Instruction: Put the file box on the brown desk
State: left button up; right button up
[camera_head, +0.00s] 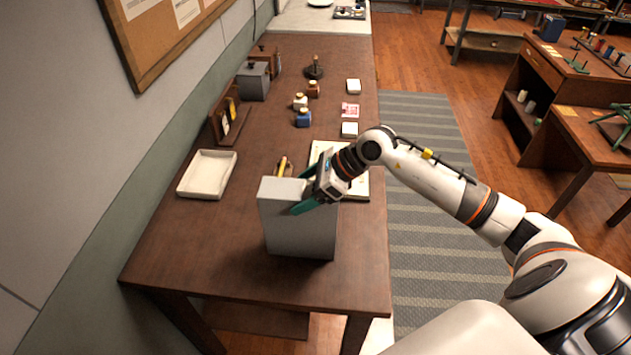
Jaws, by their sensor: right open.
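The grey file box (297,232) stands upright on the brown desk (190,258), near its front edge. My right gripper (298,192) is at the top of the box, with its green fingers apart around the box's upper right part. The fingers are open, and I cannot tell whether they touch the box. My left gripper is not in view.
A white tray (207,174) lies on the desk's left side. An open book (356,184) is partly hidden behind my right arm. Small bottles (303,118), white blocks (349,129) and a grey box (253,81) stand farther back. The front left of the desk is clear.

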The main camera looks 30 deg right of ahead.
jog(key=b+v, duration=0.4)
jog(key=v, duration=0.8)
jog(key=shift+b, duration=0.3)
